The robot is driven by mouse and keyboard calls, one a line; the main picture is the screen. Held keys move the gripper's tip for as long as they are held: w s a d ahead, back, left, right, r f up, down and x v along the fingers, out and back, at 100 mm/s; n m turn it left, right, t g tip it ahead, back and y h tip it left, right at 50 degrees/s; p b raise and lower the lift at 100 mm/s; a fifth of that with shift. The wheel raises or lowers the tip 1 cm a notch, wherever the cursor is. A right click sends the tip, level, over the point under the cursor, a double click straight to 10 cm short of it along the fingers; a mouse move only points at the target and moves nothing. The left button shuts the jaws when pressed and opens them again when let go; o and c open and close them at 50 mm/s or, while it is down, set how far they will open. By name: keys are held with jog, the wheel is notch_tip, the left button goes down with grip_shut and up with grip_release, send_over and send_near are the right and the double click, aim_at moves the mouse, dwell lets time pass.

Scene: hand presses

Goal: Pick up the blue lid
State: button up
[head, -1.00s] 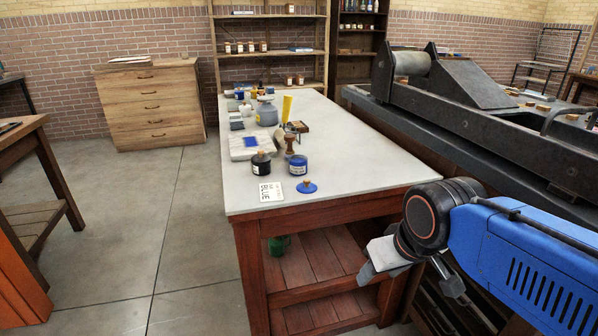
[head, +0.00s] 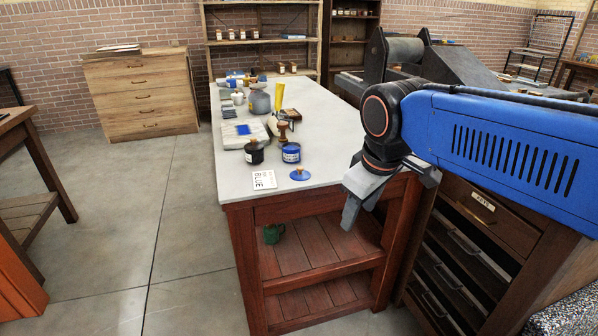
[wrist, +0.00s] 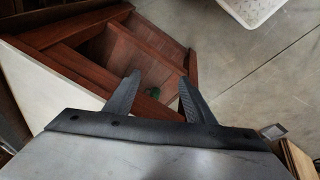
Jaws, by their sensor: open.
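The blue lid (head: 300,174), a flat blue disc with a small tan knob, lies on the table (head: 340,170) near its front edge. It sits beside the blue jar (head: 291,153) and the white card marked BLUE (head: 264,180). My gripper (head: 350,215) hangs at the table's front right corner, to the right of the lid and lower in the picture, holding nothing. In the wrist view my gripper (wrist: 158,97) shows two dark fingers spread apart, with the table's wooden frame and lower shelf beyond them. The lid does not show in the wrist view.
A black jar (head: 254,152), a wooden-handled tool (head: 283,131) and an inking slab (head: 232,138) stand behind the lid. The table's right side is clear. A press (head: 440,65) and a drawer cabinet (head: 475,215) stand to the right.

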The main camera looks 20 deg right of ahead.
jog(key=w+a+r+n+g+h, duration=0.15)
jog(key=w+a+r+n, duration=0.25)
jog(key=w+r+n, duration=0.45)
jog(key=n+g+h, duration=0.1)
jog(key=n+g, duration=0.1)
jog(key=n, duration=0.5)
send_near(299, 168)
jog(key=x, duration=0.3)
jog(key=shift+w+a+f+m+t, duration=0.1)
jog(key=shift+w+f+m+t, duration=0.05)
jog(key=shift+f+m+t, duration=0.15)
jog(key=shift+x, duration=2.65)
jog(key=shift+s, duration=0.25)
grip_shut()
